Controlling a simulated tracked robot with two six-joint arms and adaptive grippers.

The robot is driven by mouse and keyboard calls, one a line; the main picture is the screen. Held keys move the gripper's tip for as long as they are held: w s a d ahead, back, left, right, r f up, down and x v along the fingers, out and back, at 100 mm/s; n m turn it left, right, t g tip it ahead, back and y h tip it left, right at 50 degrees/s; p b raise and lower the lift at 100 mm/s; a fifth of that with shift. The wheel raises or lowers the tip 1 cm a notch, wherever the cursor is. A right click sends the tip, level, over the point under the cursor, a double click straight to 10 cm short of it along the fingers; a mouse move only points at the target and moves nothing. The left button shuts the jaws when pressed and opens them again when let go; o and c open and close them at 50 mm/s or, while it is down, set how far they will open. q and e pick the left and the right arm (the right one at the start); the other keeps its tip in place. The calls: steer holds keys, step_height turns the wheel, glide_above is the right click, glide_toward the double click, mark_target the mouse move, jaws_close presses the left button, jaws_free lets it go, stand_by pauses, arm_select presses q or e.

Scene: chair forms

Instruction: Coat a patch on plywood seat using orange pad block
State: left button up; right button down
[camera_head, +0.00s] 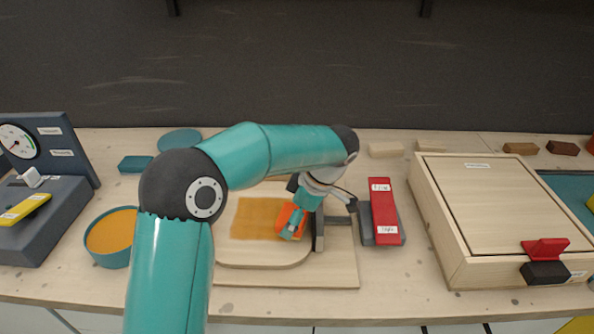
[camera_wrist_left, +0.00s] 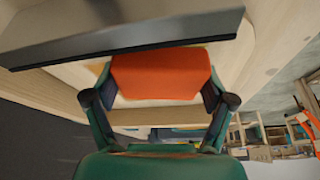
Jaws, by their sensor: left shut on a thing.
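The plywood seat (camera_head: 245,256) lies flat on a wooden board (camera_head: 340,272) at the middle of the bench. An orange-brown coated patch (camera_head: 258,216) covers part of its upper face. My left gripper (camera_head: 293,223) is over the right end of this patch, shut on the orange pad block (camera_head: 285,214). In the left wrist view the block (camera_wrist_left: 160,73) sits between both fingers, with the pale seat beyond it. The gripper partly hides the block in the head view; I cannot tell whether its underside touches the seat. My right gripper is not in view.
A dark upright bracket (camera_head: 319,232) stands close right of the gripper, beside a red labelled lever (camera_head: 383,200). A teal bowl (camera_head: 108,259) of orange coating is at left, near a gauge unit (camera_head: 45,226). A wooden box (camera_head: 483,190) fills the right.

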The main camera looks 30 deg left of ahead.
arm_select(q)
steer(key=r, duration=0.1)
steer(key=r+p, duration=0.1)
steer(key=shift+s+r, duration=0.25)
steer(key=shift+r, duration=0.1)
steer(key=shift+w+r+p, duration=0.2)
steer(key=shift+r+p, duration=0.25)
steer(key=shift+r, duration=0.2)
steer(key=shift+r+p, duration=1)
steer(key=shift+r, duration=0.5)
steer(key=shift+s, duration=0.1)
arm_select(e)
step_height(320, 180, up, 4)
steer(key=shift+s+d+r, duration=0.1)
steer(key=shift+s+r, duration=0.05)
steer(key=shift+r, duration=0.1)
arm_select(q)
steer(key=shift+s, duration=0.15)
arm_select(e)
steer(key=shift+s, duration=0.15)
